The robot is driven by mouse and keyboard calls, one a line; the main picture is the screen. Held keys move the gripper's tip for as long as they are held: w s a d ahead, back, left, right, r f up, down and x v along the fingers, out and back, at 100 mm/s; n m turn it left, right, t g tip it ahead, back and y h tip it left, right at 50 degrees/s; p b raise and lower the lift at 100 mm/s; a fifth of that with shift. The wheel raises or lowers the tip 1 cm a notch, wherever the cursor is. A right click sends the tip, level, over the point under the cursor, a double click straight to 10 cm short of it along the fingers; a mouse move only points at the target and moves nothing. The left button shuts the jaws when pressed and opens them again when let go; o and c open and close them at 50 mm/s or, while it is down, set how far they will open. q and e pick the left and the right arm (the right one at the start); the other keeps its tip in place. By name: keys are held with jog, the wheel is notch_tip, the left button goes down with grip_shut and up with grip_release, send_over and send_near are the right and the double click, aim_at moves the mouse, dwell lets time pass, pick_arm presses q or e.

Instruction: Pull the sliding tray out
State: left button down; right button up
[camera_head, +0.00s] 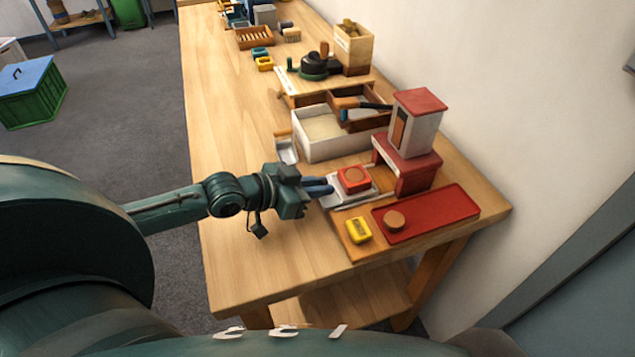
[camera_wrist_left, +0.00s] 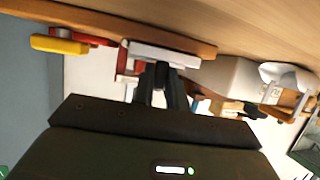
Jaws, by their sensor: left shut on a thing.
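The sliding tray (camera_head: 350,200) is a pale flat plate on the wooden board, in front of a red and white stand (camera_head: 416,130). A red block (camera_head: 354,179) with a round brown top sits on it. My left gripper (camera_head: 328,187) is at the tray's left end, with its dark fingers shut on it. In the left wrist view the fingers (camera_wrist_left: 163,75) reach to the tray's pale edge (camera_wrist_left: 175,54); the exact grip is hidden. My right gripper is not in view.
A pale bin (camera_head: 320,145) and a metal scoop (camera_head: 287,151) stand beyond the gripper.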

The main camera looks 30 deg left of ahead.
pick_arm(q)
jog(key=shift+a+f, duration=0.1)
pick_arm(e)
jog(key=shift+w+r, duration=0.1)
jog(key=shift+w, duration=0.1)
pick_arm(q)
jog(key=c, duration=1.6)
grip_release()
jog(key=shift+s+a, duration=0.1)
jog(key=shift+s, duration=0.1)
jog(key=shift+o, duration=1)
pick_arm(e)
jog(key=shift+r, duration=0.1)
